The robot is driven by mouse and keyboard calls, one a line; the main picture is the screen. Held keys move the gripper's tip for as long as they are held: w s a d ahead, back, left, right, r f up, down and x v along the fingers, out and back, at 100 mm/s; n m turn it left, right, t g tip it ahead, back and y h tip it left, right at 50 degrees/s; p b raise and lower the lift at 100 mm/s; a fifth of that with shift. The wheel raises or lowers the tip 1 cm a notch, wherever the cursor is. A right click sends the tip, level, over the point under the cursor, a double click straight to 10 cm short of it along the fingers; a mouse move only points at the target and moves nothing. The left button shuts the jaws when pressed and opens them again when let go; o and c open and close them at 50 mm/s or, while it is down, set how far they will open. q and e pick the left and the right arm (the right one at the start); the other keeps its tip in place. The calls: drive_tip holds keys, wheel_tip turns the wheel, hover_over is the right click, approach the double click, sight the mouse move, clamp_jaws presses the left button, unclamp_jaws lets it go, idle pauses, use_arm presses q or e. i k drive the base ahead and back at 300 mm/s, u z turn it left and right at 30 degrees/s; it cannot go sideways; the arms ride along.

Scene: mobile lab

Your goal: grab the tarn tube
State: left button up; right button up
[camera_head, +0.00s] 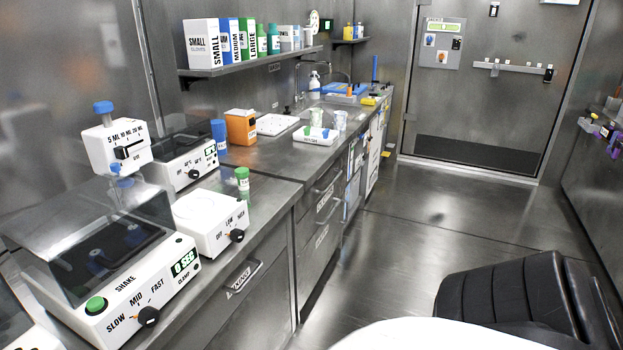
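No tube shows a label that I can read as tarn, so I cannot tell which one it is. A green-capped tube (242,180) stands upright on the left counter, at the far right side of a small white device with a knob. A blue-capped tube (218,136) stands upright farther back, beside a white heater box. A white rack (315,136) on the counter beyond holds small items with green and blue tops. Neither of my grippers is in view.
The counter (262,205) runs along the left wall, with a lidded shaker (110,260), the small white device (210,222) and an orange box (240,127). A black chair (520,295) stands at lower right. The middle floor (420,235) is clear up to the door (490,80).

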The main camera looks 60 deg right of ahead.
sight(243, 188)
drive_tip(key=z, duration=3.2)
drive_tip(key=i, duration=1.9)
drive_tip(key=u, duration=3.05)
